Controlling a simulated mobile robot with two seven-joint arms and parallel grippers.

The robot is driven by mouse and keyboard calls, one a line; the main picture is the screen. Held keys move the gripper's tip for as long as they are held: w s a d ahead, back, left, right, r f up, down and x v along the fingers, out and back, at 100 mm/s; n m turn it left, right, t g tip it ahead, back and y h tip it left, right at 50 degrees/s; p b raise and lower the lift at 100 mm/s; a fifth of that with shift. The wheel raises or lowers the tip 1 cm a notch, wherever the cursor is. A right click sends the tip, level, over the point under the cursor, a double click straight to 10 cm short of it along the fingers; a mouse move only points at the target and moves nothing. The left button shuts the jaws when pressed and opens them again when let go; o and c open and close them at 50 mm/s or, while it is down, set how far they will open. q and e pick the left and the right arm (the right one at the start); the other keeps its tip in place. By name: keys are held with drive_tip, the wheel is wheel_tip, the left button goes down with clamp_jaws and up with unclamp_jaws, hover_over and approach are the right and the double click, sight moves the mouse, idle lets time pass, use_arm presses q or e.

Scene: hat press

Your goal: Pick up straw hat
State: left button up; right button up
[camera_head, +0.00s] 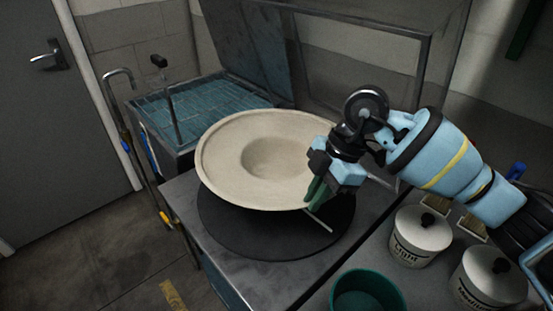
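The straw hat (228,164) is a wide, cream-coloured round shape with a hollow in its middle. Its brim stands above a dark round plate (275,243) on the metal table, and its underside is hidden. My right gripper (313,192) reaches in from the right, with its green fingers at the right edge of the brim. The fingers overlap the brim in the picture. I cannot tell whether they are closed on it. My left gripper is out of view.
A blue-tiled basin (205,105) stands behind the hat. A clear-walled frame (345,20) rises behind the table. Two white lidded canisters (421,240) (490,284) and a green container (366,292) stand at the right front. Open floor (80,240) lies to the left.

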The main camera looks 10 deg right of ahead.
clamp_jaws()
drive_tip(key=shift+r, duration=0.15)
